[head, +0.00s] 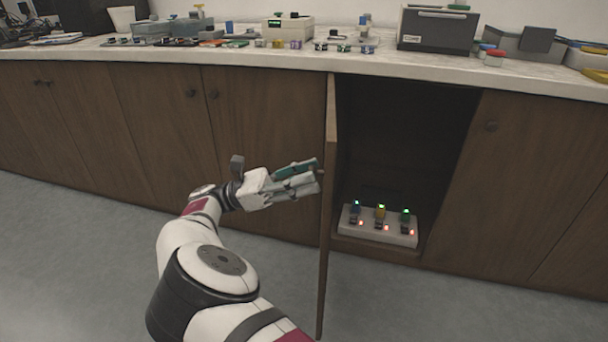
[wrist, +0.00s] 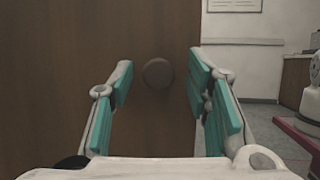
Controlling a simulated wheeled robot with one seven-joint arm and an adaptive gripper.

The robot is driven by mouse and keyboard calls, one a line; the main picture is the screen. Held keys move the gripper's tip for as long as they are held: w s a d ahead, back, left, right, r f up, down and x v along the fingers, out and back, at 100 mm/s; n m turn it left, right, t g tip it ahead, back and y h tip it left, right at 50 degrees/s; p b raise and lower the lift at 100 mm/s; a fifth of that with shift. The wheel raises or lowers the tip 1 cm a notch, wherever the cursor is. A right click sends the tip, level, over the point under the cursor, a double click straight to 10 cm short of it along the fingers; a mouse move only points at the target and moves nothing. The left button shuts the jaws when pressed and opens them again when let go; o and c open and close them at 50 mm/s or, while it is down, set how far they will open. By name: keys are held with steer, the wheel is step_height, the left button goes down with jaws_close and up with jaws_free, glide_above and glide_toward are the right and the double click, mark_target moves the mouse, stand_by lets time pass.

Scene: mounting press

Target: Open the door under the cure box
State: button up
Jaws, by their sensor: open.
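The brown cabinet door (head: 326,215) stands swung out from the counter front and shows nearly edge-on in the head view. Its inside is exposed to the right, below a dark grey box with a handle (head: 438,29), which may be the cure box. In the wrist view the door face (wrist: 50,70) fills the left and middle. Its round dark knob (wrist: 158,74) shows between my fingers. My gripper (head: 314,172) is open, with teal finger pads, left of the door and close to the knob. I cannot tell whether the fingers touch it.
Inside the open cabinet is a white block (head: 378,233) with blue, yellow and green parts and small lights. Closed doors (head: 165,115) line the left, another (head: 520,190) the right. The countertop (head: 230,56) holds many items. The floor (head: 60,260) is clear.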

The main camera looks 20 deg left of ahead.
step_height(320, 180, up, 10)
stand_by(0.6)
